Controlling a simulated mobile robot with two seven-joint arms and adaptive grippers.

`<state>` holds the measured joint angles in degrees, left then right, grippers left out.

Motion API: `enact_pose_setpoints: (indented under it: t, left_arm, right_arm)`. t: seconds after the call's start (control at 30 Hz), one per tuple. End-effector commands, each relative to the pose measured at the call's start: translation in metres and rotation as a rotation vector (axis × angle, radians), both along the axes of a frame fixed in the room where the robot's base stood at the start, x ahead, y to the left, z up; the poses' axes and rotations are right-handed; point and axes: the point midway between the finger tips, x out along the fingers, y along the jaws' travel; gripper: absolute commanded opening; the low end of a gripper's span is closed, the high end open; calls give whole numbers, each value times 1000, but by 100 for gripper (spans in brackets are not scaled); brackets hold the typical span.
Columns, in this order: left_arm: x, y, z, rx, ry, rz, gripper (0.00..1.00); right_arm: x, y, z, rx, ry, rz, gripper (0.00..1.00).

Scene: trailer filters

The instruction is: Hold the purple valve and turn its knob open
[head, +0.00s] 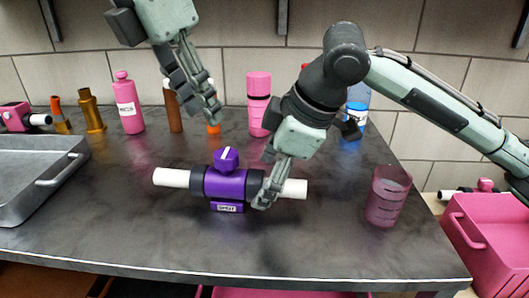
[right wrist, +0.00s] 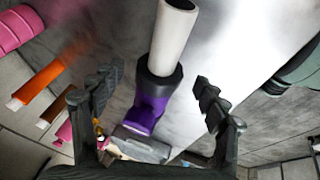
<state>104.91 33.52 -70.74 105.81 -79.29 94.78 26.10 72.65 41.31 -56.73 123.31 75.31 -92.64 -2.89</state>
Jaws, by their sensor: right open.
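The purple valve (head: 228,184) lies on the dark counter, with black collars and white pipe ends on both sides. Its purple knob (head: 227,158) is on top and a "SHUT" label faces front. My right gripper (head: 265,192) is at the valve's right side, by the right collar and white pipe, partly hiding them. In the right wrist view its fingers are open on either side of the valve (right wrist: 152,105), with a gap to each. My left gripper (head: 205,100) hangs in the air above and behind the valve; its finger gap is unclear.
A metal tray (head: 28,190) is at the left and a pink translucent cup (head: 387,196) at the right. Several bottles, including a pink one (head: 128,103), stand along the back. A pink bin (head: 478,235) is off the counter's right end. The front of the counter is clear.

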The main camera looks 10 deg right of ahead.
Motion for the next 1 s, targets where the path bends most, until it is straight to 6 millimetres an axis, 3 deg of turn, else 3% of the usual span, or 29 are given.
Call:
enact_pose_setpoints:
  t: [0.2,0.57,1.0]
  left_arm:
    - [0,0,0,-2,1,-1,34]
    - [0,0,0,-3,1,-1,34]
    - [0,0,0,-3,1,-1,34]
  right_arm:
    - [8,8,-23,-1,2,0,74]
    - [10,10,-28,1,-1,1,74]
    - [10,10,-28,0,0,1,22]
